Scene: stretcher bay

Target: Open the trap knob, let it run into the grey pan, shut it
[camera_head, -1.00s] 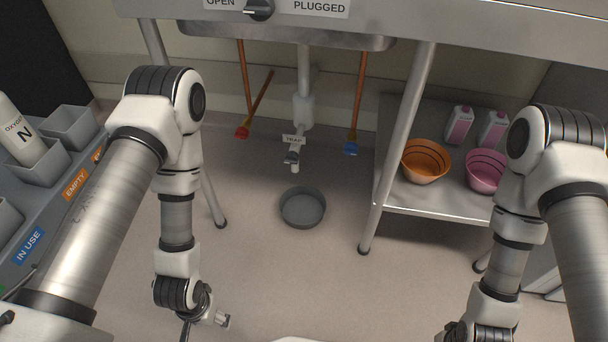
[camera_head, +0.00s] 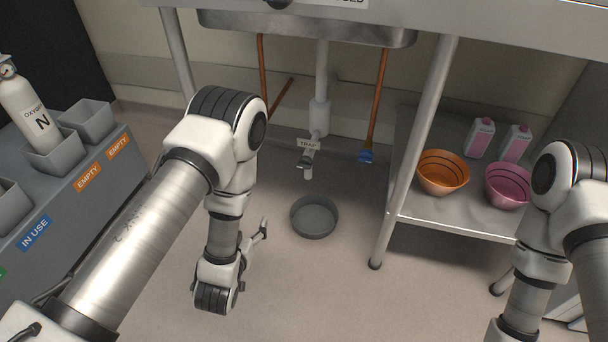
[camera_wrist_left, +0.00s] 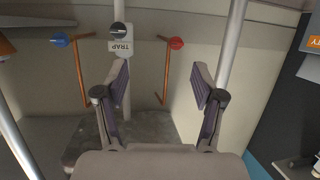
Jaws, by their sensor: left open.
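The trap (camera_head: 309,170) hangs at the lower end of the sink's drain pipe, under a tag reading TRAP (camera_head: 308,144). Its small knob (camera_head: 306,161) sits just below the tag; its setting is too small to tell. The knob (camera_wrist_left: 119,30) and tag (camera_wrist_left: 122,47) also show in the left wrist view, beyond the fingers. The round grey pan (camera_head: 314,217) stands on the floor below the trap; its inside looks empty. My left gripper (camera_head: 264,228) is low, left of the pan and apart from it. Its fingers (camera_wrist_left: 160,72) are open and empty. My right gripper is out of view.
Copper pipes with a blue handle (camera_head: 366,156) and a red handle (camera_wrist_left: 177,43) flank the trap. A table leg (camera_head: 413,150) and shelf with an orange bowl (camera_head: 443,173) and pink bowl (camera_head: 507,185) stand right. A grey cylinder rack (camera_head: 75,190) stands left.

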